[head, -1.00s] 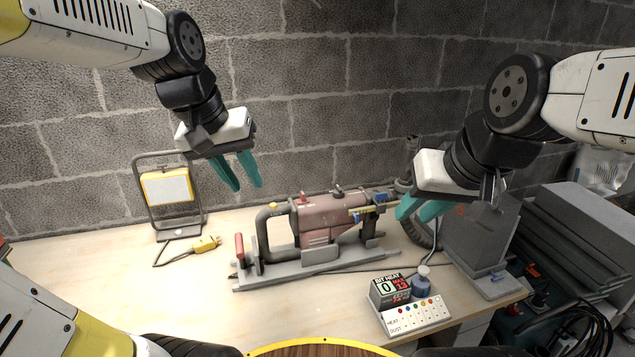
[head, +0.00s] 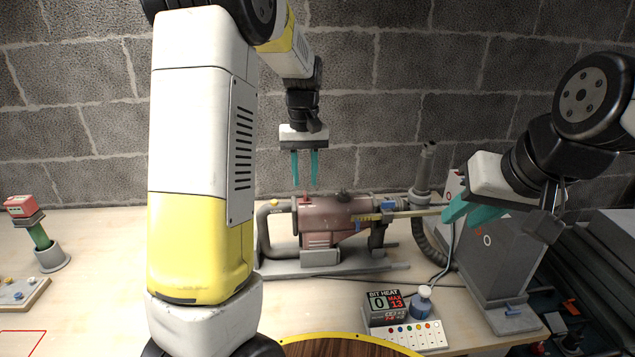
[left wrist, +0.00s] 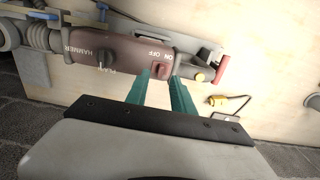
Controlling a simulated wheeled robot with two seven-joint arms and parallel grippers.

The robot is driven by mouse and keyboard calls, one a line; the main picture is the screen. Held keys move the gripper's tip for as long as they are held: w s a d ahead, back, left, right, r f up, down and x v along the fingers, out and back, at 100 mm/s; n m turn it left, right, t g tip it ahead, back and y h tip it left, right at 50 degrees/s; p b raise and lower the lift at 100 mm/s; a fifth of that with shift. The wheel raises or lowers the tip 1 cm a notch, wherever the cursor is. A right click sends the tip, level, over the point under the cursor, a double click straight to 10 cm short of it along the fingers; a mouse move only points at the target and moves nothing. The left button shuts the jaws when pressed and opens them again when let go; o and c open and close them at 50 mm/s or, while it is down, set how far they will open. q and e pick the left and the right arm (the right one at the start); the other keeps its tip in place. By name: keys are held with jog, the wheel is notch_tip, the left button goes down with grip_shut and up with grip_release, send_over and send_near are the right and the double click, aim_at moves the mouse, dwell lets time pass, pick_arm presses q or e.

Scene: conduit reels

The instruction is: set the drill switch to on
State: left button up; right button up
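The dull red drill (head: 335,222) lies in a grey stand on the bench. Its small red switch (left wrist: 159,69) sits beside the ON and OFF lettering in the left wrist view; I cannot tell which side it is set to. In the head view the switch (head: 305,200) shows just below my left fingertips. My left gripper (head: 305,183) is open, pointing down above the drill, empty. In the left wrist view its two teal fingers (left wrist: 160,76) appear on either side of the switch, with no clear contact.
A black HAMMER mode knob (left wrist: 105,58) sits farther along the drill. A bit heat box (head: 386,305), a blue bottle (head: 422,300) and a button panel (head: 412,336) stand in front. A grey cabinet (head: 490,255) stands at right.

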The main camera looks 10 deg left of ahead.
aim_at(305, 192)
pick_arm(q)
jog(key=shift+f, duration=1.75)
jog(key=shift+c, duration=0.2)
grip_shut()
